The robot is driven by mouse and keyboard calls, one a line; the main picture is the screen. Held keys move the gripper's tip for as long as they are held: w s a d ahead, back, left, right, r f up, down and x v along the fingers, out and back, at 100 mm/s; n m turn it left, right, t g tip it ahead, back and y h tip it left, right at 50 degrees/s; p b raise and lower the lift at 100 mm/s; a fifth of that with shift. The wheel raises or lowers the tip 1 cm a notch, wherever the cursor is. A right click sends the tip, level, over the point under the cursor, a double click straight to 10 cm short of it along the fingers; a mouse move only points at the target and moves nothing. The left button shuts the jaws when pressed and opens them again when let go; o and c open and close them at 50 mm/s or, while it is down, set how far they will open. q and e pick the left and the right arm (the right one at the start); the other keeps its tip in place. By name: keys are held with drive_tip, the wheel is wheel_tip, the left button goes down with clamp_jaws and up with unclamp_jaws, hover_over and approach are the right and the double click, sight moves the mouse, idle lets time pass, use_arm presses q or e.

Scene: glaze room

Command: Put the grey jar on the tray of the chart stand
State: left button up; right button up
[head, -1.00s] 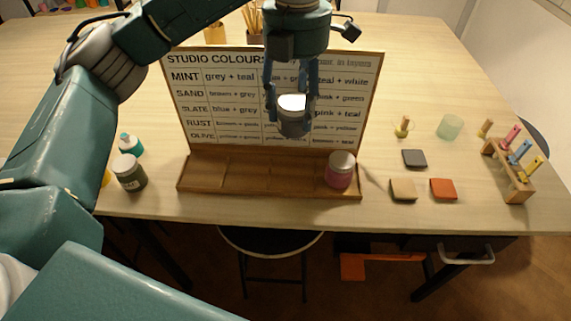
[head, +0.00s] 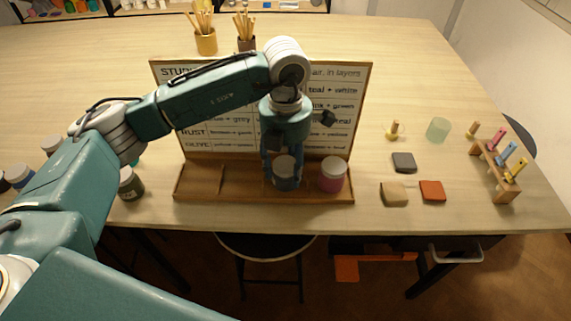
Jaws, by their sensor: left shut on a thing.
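The jar is down at the wooden tray (head: 205,181) of the chart stand (head: 340,128), just left of a pink jar (head: 333,176). Whether its base touches the tray is hard to tell. My left arm and gripper hide much of the chart. My right gripper is not in view.
The tray's left compartments look empty. A dark green jar (head: 131,185) stands left of the tray, with more jars beyond my arm. Right of the stand lie grey (head: 404,162), beige (head: 394,194) and orange (head: 432,191) tiles, a pale green cup (head: 438,130) and a wooden rack (head: 490,172).

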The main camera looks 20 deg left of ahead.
use_arm(q)
drive_tip(key=shift+f, duration=0.15)
drive_tip(key=o, duration=1.3)
drive_tip(key=shift+o, duration=0.2)
